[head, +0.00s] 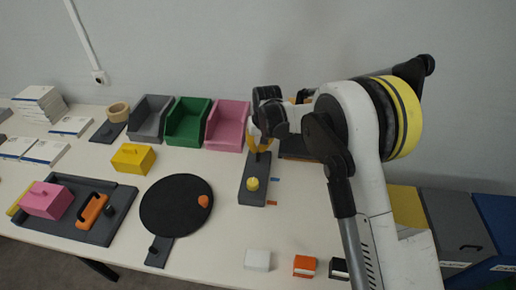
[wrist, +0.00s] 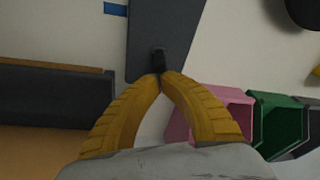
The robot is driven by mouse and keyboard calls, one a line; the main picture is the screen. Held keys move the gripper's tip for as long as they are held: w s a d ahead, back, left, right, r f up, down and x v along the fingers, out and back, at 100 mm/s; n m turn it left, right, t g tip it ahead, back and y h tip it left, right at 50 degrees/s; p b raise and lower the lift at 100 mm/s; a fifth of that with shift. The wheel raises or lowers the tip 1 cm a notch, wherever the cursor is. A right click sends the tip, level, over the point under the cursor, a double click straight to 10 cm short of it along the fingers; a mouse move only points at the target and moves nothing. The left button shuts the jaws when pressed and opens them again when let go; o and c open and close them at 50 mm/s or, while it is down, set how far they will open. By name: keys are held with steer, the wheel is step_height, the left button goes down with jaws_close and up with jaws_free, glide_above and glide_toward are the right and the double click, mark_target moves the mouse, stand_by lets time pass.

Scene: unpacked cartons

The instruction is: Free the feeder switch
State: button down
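The panel also fills the upper middle of the wrist view (wrist: 168,25). A small black lever (wrist: 158,58) stands at its far end. My gripper (head: 259,150) is over that far end. In the wrist view its yellow fingertips (wrist: 160,77) come together at the black lever and appear closed on it. The fingers hide the lever's foot in the head view.
Blue (head: 275,179) and orange (head: 272,203) marks lie beside the panel. Pink (head: 228,126), green (head: 188,122) and grey (head: 151,118) bins stand behind, left of my gripper. A black disc (head: 174,205) lies left of the panel. White (head: 257,260) and orange (head: 304,266) blocks are in front.

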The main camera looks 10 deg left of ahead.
steer(key=shift+s+t, duration=0.1)
steer(key=shift+t, duration=0.2)
steer(key=shift+s+r+t, duration=0.2)
steer(key=shift+t, duration=0.4)
steer(key=shift+s+r+t+b, duration=0.15)
steer(key=shift+s+t+b, duration=0.25)
steer(key=shift+t, duration=0.35)
steer(key=shift+s+r+t+b, duration=0.2)
steer(key=shift+t+b, duration=0.3)
steer(key=shift+t, duration=0.25)
stand_by(1.6)
steer(key=shift+r+p, duration=0.45)
steer(key=shift+r, duration=0.35)
steer(key=v, duration=1.2)
steer(key=shift+d, duration=0.2)
